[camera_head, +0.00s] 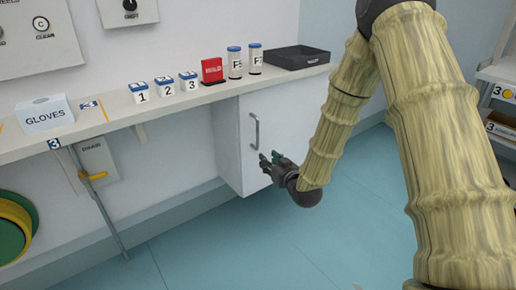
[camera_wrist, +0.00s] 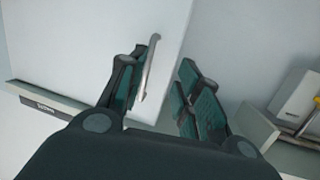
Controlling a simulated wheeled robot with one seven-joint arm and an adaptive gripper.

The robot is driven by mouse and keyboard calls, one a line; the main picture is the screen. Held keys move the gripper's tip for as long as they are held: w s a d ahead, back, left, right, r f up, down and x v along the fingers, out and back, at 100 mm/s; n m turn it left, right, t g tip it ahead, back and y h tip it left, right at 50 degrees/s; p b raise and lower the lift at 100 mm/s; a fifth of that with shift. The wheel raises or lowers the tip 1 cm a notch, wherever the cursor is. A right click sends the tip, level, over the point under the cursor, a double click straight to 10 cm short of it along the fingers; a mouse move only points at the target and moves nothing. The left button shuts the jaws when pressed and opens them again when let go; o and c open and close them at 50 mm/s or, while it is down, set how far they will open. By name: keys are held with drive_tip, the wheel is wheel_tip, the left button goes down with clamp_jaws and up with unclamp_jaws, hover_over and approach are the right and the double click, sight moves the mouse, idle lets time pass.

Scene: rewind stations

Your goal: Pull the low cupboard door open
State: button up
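The low cupboard (camera_head: 284,112) is a white box under the counter's right end. Its door (camera_head: 290,100) looks shut and has a grey vertical bar handle (camera_head: 255,130) near its left edge. My gripper (camera_head: 268,160) is just below and right of the handle in the head view. In the wrist view my gripper (camera_wrist: 168,62) is open, with the handle (camera_wrist: 148,70) between its fingers, close to the left finger. The white door (camera_wrist: 85,45) fills the upper left there. I cannot tell whether a finger touches the handle.
The counter (camera_head: 110,122) holds a gloves box (camera_head: 45,115), numbered boxes (camera_head: 163,90), a red box (camera_head: 212,70), two jars and a black tray (camera_head: 297,57). A pipe with a yellow valve (camera_head: 97,176) stands at left. The blue floor (camera_head: 230,245) is clear.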

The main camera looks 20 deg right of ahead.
sight(258, 134)
drive_tip(key=w+r+b, duration=0.1)
drive_tip(key=w+b, duration=0.1)
drive_tip(key=w, duration=0.2)
drive_tip(key=w+r+t+b, duration=0.1)
drive_tip(key=w+b, duration=0.1)
drive_tip(key=w, duration=0.3)
drive_tip(key=w+r+t+b, duration=0.1)
drive_tip(key=w+b, duration=0.1)
drive_tip(key=w, duration=0.2)
drive_tip(key=shift+w+a+r+y, duration=0.25)
drive_tip(key=shift+w+r+y, duration=0.05)
clamp_jaws()
